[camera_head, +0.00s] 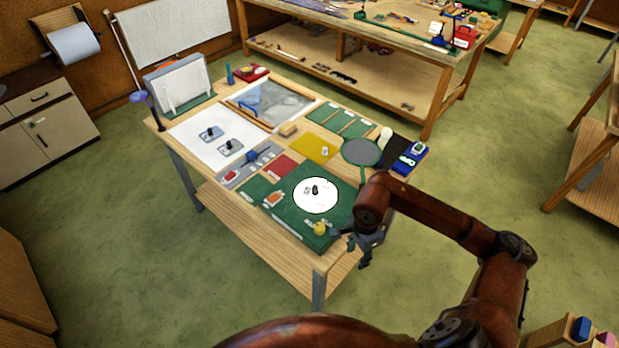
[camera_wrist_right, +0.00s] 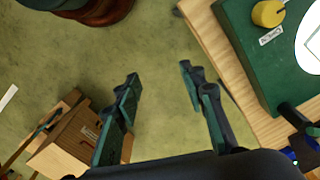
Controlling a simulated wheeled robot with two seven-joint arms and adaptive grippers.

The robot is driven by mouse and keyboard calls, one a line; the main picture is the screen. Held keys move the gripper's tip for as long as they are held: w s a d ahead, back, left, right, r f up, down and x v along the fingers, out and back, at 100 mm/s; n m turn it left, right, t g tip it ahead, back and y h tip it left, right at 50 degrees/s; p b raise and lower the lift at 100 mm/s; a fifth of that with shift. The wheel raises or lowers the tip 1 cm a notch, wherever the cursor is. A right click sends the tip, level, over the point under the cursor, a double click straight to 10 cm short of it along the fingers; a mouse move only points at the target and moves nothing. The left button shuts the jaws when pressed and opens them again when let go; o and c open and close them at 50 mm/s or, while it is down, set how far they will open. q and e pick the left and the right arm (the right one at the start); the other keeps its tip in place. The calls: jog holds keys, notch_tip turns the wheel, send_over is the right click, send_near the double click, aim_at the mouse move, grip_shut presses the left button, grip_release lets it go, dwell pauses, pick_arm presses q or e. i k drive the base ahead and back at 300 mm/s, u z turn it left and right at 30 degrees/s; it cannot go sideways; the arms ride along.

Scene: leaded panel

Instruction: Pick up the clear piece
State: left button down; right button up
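Two small glass-like pieces with dark knobs lie on the white sheet (camera_head: 190,140) at the left of the table: one greyish piece (camera_head: 211,133) farther back and one pale greenish piece (camera_head: 230,149) nearer. I cannot tell for certain which is the clear piece. My right gripper (camera_head: 361,252) hangs beyond the table's near right corner, well away from both pieces. In the right wrist view its fingers (camera_wrist_right: 158,78) are spread apart with only floor between them. My left gripper is not in view.
A green turntable box with a white disc (camera_head: 300,201) and yellow knob (camera_head: 320,228) stands nearest my right gripper. A round grey magnifier (camera_head: 361,152), yellow sheet (camera_head: 314,147), red sheet (camera_head: 281,168) and blue box (camera_head: 408,161) crowd the table.

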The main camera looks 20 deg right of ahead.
aim_at(312, 192)
jog(key=i, duration=1.15)
